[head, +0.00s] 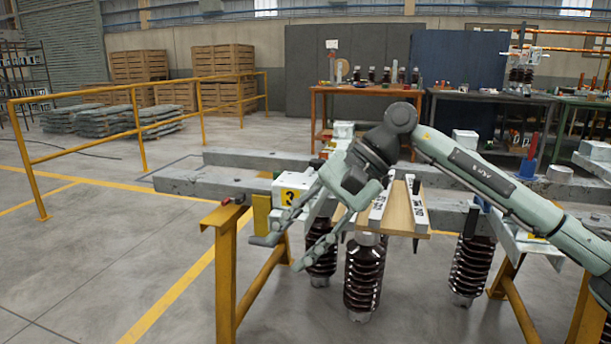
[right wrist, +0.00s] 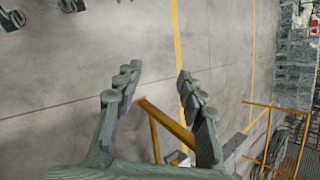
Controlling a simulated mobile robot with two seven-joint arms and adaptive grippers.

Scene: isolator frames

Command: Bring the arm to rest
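My right arm comes in from the right in the head view and reaches across the steel frame on the yellow trestles. My right gripper (head: 284,254) hangs at its end, fingers pointing down and to the left, near the white block marked 3 (head: 290,190). In the right wrist view its two fingers (right wrist: 155,88) stand wide apart, with only floor and part of a yellow trestle behind the gap. It holds nothing. My left arm and gripper do not show in the head view. Small dark grey parts at the top left of the wrist view are too cut off to identify.
A yellow trestle (head: 226,268) stands close to the right gripper. Brown ribbed insulators (head: 364,275) hang below the frame, beside a wooden board (head: 399,213) with white strips. A yellow railing (head: 141,128) and open floor lie left. Workbenches stand behind.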

